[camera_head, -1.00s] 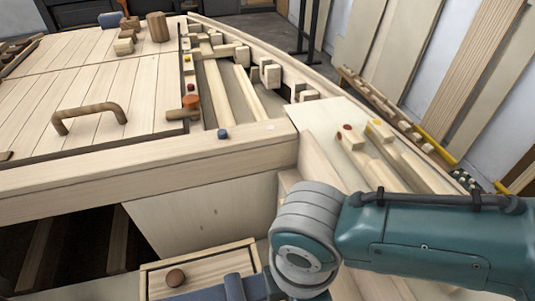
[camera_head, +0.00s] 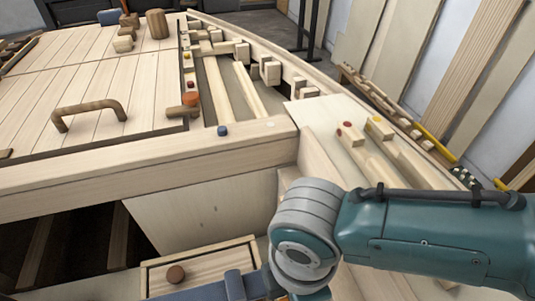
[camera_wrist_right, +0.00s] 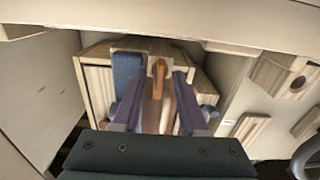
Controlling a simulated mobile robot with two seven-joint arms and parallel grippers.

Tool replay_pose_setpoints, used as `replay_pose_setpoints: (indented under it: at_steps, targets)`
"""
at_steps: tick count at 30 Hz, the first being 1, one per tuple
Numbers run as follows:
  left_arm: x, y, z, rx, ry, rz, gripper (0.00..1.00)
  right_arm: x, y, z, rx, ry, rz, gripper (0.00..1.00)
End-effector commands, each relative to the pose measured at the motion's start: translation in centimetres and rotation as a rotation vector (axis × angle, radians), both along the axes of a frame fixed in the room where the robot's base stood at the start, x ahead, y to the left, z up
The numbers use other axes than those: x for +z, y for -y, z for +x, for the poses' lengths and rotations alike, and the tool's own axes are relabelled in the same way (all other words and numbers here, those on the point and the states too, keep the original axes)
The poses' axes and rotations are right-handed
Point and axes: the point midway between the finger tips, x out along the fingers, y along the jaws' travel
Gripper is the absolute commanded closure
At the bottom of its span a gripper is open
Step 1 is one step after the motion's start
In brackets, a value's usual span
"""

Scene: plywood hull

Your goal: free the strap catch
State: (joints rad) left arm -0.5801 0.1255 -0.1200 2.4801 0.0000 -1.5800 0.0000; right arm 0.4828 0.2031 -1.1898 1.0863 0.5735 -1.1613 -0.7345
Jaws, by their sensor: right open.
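My right gripper (camera_wrist_right: 159,78) is open, with its two dark blue fingers apart in the right wrist view. An orange-brown wooden piece (camera_wrist_right: 158,70), which looks like the catch, stands between the fingertips; I cannot tell whether either finger touches it. A blue textured band (camera_wrist_right: 127,72), perhaps the strap, lies just left of it on a pale wooden box (camera_wrist_right: 97,88). In the head view my right arm comes in from the right, and part of the blue gripper (camera_head: 236,286) shows at the bottom edge. The catch is not clear there. My left gripper is not in view.
A dark opening (camera_head: 75,250) is at the left. A deck handle (camera_head: 88,112) is farther up.

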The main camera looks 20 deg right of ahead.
Motion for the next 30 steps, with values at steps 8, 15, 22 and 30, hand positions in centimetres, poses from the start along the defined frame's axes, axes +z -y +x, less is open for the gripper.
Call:
replay_pose_setpoints:
  at_steps: [8,15,22,30]
  targets:
    - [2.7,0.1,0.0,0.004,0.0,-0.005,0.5,4.5,0.0,0.1,0.0,0.002,0.002,0.57]
    - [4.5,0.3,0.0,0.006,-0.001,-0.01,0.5,8.7,0.0,0.0,0.001,0.002,0.002,0.57]
    - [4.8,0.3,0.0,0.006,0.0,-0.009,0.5,9.9,0.0,0.0,-0.001,0.0,0.0,0.57]
    - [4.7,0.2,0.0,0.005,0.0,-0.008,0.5,9.9,0.0,0.0,-0.001,0.0,0.0,0.57]
